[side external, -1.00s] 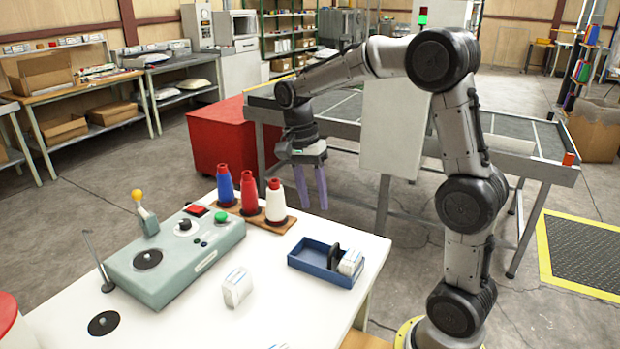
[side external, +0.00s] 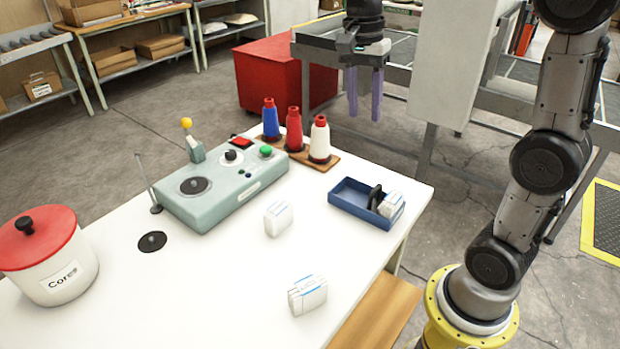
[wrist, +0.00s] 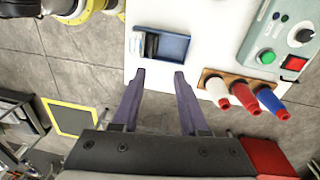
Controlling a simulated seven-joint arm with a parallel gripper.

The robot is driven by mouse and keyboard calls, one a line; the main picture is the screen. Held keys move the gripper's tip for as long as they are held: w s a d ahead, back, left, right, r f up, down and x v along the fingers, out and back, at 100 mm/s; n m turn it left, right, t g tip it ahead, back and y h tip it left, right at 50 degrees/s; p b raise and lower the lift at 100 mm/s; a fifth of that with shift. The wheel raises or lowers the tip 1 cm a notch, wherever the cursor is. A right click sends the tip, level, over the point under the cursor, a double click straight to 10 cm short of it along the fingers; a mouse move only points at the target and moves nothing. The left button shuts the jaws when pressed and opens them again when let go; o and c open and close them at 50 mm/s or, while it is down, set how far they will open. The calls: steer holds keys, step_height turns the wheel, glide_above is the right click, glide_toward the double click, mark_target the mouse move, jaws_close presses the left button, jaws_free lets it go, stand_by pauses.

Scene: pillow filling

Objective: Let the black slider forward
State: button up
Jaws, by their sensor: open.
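The blue tray (side external: 348,199) sits near the right edge of the white table. A black slider (side external: 375,197) stands upright in it, against a few white packets (side external: 390,203) at the tray's right end. In the wrist view the tray (wrist: 176,46) lies just beyond my fingertips, with the black slider (wrist: 151,46) beside the packets at its left. My gripper (side external: 364,119) points down with its purple fingers apart and empty. It hangs beyond the table's far edge, clear of the tray. The fingers also show in the wrist view (wrist: 160,74).
Three thread cones (side external: 293,130) stand on a wooden base left of the tray. A grey-green control box (side external: 215,187) is further left. White packets (side external: 278,219) lie on the table, with more near the front (side external: 307,296). A red-lidded pot (side external: 50,262) stands at far left.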

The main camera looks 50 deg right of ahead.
steer(key=s+a+f+n+t, duration=0.3)
steer(key=s+n, duration=0.4)
steer(key=n, duration=0.1)
steer(key=s+a+f+n+t, duration=0.3)
steer(key=s+a+n, duration=0.1)
steer(key=s+n, duration=0.3)
steer(key=shift+s+a+n+t, duration=0.2)
steer(key=shift+s+n+t, duration=0.1)
steer(key=shift+n, duration=0.5)
steer(key=shift+w, duration=0.1)
steer(key=shift+c, duration=1.2)
steer(key=shift+r+m, duration=0.2)
steer(key=shift+m, duration=0.4)
steer(key=shift+c, duration=0.2)
steer(key=r+m+g, duration=0.1)
steer(key=m+g, duration=0.2)
steer(key=m, duration=1.3)
glide_above(376, 188)
steer(key=s, duration=0.3)
steer(key=x, duration=1.3)
steer(key=shift+s+a+f, duration=0.15)
